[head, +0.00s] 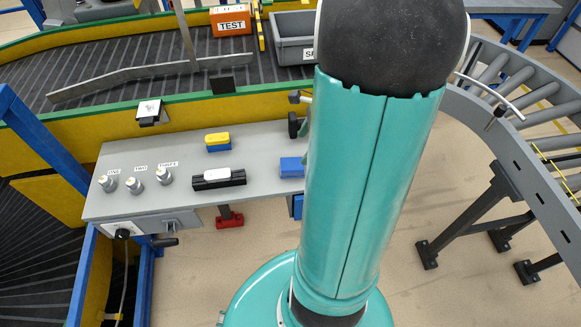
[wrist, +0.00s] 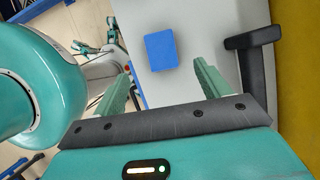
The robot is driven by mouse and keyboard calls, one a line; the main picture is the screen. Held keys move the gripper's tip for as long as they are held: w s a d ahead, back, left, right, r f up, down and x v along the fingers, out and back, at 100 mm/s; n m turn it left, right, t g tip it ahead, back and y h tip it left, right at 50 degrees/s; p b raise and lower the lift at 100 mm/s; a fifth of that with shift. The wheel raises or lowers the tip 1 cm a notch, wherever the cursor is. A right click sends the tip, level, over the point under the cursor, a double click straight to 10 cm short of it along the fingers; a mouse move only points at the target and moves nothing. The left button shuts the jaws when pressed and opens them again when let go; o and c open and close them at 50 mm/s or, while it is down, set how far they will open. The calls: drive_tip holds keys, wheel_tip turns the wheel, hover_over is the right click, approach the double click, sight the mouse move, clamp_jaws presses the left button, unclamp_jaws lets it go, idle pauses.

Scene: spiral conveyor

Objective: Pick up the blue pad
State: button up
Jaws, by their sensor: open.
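The blue pad (wrist: 161,50) lies flat on the grey bench top in the wrist view. In the head view, the blue pad (head: 292,167) is near the right end of the bench, its right side hidden behind my arm. My gripper (wrist: 164,68) is open and empty, with its two green fingers apart. In the wrist view the pad appears beyond and between the fingertips, and nothing is held. In the head view my gripper is mostly hidden behind my arm.
On the bench (head: 262,140) are a yellow-and-blue block (head: 218,142), a black block with a white top (head: 218,178) and several knobs (head: 135,175). A black handle (wrist: 252,38) stands right of the pad in the wrist view. A yellow conveyor wall (head: 80,132) runs behind; a roller conveyor (head: 525,140) stands right.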

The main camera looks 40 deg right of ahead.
sight(292, 163)
drive_tip(key=x, duration=1)
drive_tip(key=shift+d, duration=0.1)
drive_tip(key=shift+c, duration=0.2)
drive_tip(key=c, duration=1)
